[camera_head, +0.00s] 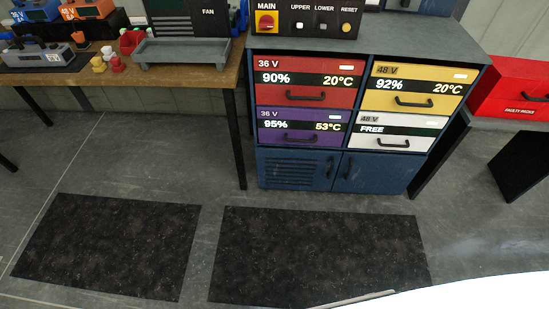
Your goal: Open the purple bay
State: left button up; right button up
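The purple bay (298,128) is the lower left drawer of the blue cabinet (357,46). It is shut flush, with a dark bar handle (301,138) across its front. Its label reads 36 V, 95%, 53°C. Above it is a shut red bay (305,84), labelled 36 V, 90%, 20°C. To the right are a shut yellow bay (411,88), labelled 48 V, 92%, 20°C, and below that a shut white bay (395,132), marked FREE. Neither of my grippers is in view.
A control box (306,18) with a MAIN switch and UPPER, LOWER and RESET buttons stands on the cabinet. A wooden workbench (195,78) is at left, a red box (514,88) at right. Dark mats (318,258) lie on clear floor in front.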

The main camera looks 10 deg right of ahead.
aim_at(276, 125)
jog(key=u, duration=0.3)
jog(key=k, duration=0.55)
jog(key=z, duration=0.75)
jog(key=i, duration=1.7)
jog(key=u, duration=1)
